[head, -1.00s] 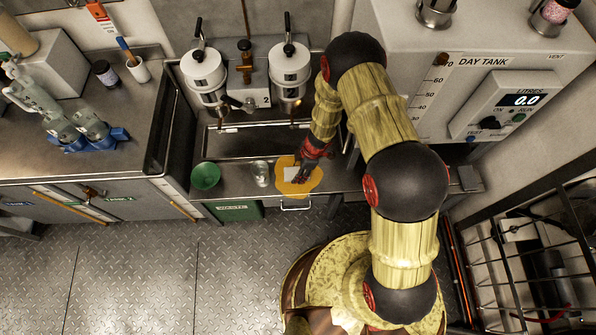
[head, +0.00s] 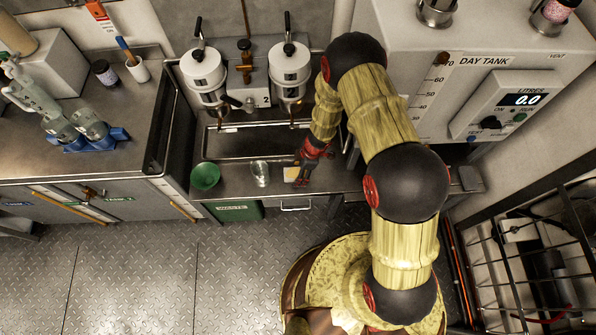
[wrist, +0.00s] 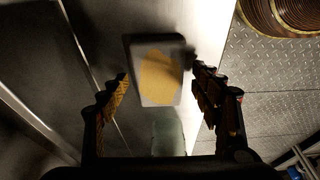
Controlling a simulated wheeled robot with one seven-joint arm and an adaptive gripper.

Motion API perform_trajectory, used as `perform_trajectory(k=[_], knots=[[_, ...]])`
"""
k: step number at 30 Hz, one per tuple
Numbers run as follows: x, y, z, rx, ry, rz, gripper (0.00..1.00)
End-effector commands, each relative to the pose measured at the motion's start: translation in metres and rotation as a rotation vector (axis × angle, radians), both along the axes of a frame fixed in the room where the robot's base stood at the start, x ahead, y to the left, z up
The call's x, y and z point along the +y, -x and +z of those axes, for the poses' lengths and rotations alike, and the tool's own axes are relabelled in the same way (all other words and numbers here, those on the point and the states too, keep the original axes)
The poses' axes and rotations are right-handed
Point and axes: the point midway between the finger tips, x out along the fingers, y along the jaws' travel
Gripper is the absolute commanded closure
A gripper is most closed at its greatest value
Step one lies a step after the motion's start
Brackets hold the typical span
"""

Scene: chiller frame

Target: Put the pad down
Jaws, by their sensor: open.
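The pad (head: 290,174) is a small pale square with a yellow patch, at the front of the steel bench under the dispensers. In the wrist view the pad (wrist: 146,98) shows a whitish border round a yellow blotch and seems to lie flat on the bench. My gripper (head: 301,176) is at the pad's right side in the head view, partly covering it. In the wrist view its fingers (wrist: 160,76) are spread, one on each side of the pad, with gaps between. Any contact between fingers and pad is not visible.
A clear glass (head: 260,173) stands just left of the pad, and a green bowl (head: 205,176) stands further left. Two white dispensers (head: 289,70) hang behind the sink tray. A green waste bin (head: 236,210) is below. The bench's front edge is close to the pad.

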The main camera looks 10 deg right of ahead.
Motion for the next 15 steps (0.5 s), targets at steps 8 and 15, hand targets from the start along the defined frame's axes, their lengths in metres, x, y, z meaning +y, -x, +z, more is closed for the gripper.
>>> perform_trajectory(k=[8, 15], knots=[[-0.01, -0.002, 0.045, -0.005, -0.001, 0.0, 0.36], [-0.023, 0.0, 0.092, -0.003, -0.001, -0.001, 0.36]])
